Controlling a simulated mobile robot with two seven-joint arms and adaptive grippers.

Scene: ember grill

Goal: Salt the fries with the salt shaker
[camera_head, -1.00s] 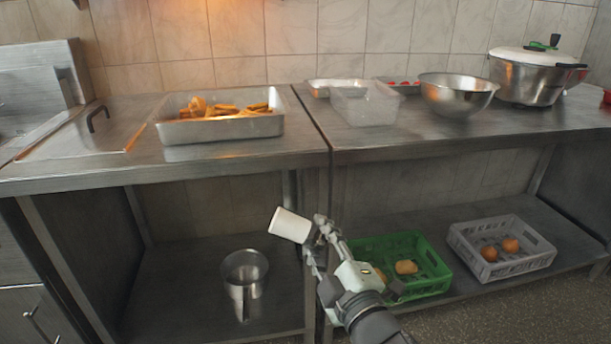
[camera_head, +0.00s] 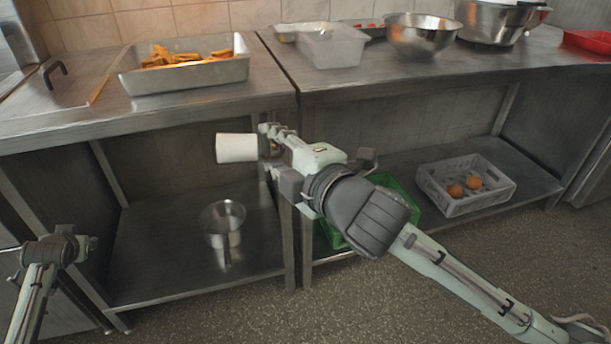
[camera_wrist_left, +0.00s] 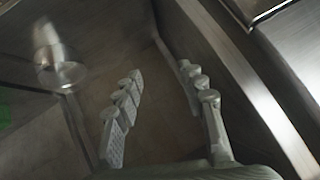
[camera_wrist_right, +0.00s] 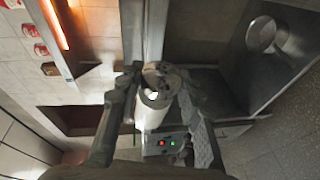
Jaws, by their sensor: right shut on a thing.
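The fries (camera_head: 188,57) lie in a steel tray (camera_head: 186,77) on the left counter. My right gripper (camera_head: 268,143) is shut on the white salt shaker (camera_head: 236,148), which lies nearly level in front of and below the counter's front edge, right of the tray. In the right wrist view the shaker (camera_wrist_right: 150,115) sits between the two fingers. My left gripper shows at the lower left of the head view, low in front of the left cabinet; in the left wrist view its fingers (camera_wrist_left: 160,100) are apart with nothing between them.
A clear container (camera_head: 333,48), a steel bowl (camera_head: 421,38) and a pot (camera_head: 497,22) stand on the right counter. A steel pot (camera_head: 222,218) is on the lower left shelf. Green and grey crates (camera_head: 466,197) are on the lower right shelf. The counter's front edge (camera_head: 150,126) lies above the shaker.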

